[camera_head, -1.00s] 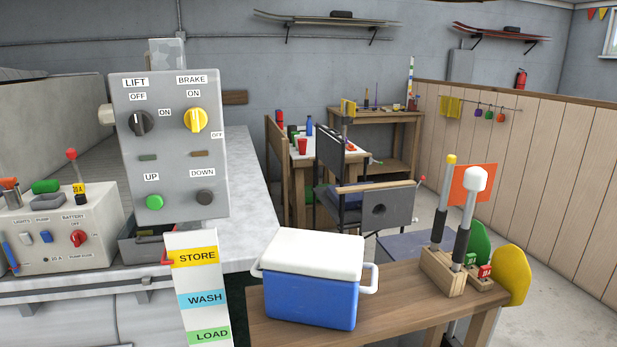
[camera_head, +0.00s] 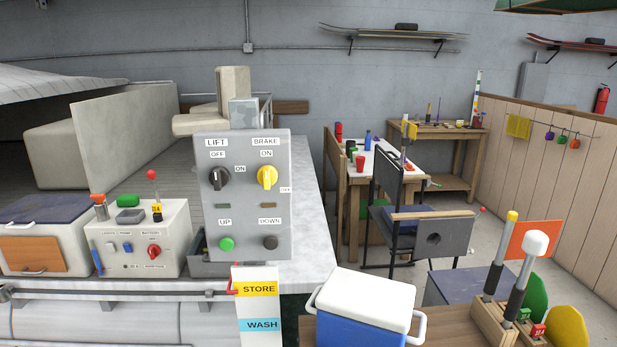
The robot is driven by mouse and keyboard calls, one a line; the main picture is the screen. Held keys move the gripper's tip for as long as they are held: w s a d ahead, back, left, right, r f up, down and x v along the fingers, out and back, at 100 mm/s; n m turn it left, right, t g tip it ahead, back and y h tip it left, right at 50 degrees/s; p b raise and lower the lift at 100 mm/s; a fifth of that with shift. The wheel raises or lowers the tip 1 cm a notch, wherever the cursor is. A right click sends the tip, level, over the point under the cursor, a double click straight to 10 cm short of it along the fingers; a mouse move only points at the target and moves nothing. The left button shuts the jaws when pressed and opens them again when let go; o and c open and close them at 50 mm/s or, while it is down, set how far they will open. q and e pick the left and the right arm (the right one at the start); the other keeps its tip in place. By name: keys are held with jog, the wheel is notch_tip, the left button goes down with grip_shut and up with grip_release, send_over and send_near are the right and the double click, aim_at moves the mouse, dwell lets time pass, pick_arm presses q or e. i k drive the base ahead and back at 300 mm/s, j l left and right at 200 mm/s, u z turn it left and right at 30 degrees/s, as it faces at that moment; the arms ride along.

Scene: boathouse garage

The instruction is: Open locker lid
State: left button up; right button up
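At the left edge stands a light box that looks like the locker. Its dark blue-grey lid (camera_head: 45,210) looks shut. A brown panel (camera_head: 32,253) is on its front, with pale handles along the lower front. The box is cut off by the left edge, so I cannot see all of it. Neither of my grippers is in view.
Right of the locker is a switch box (camera_head: 150,240) with knobs and a red-tipped lever. A grey LIFT/BRAKE panel (camera_head: 248,190) stands upright beyond it. A blue cooler (camera_head: 345,330) with a white lid (camera_head: 365,298) and a wooden lever block (camera_head: 490,322) sit at lower right.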

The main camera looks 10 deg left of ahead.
aim_at(49, 210)
jog(key=u, duration=1.9)
jog(key=i+j+z, duration=0.15)
jog(key=i, duration=0.25)
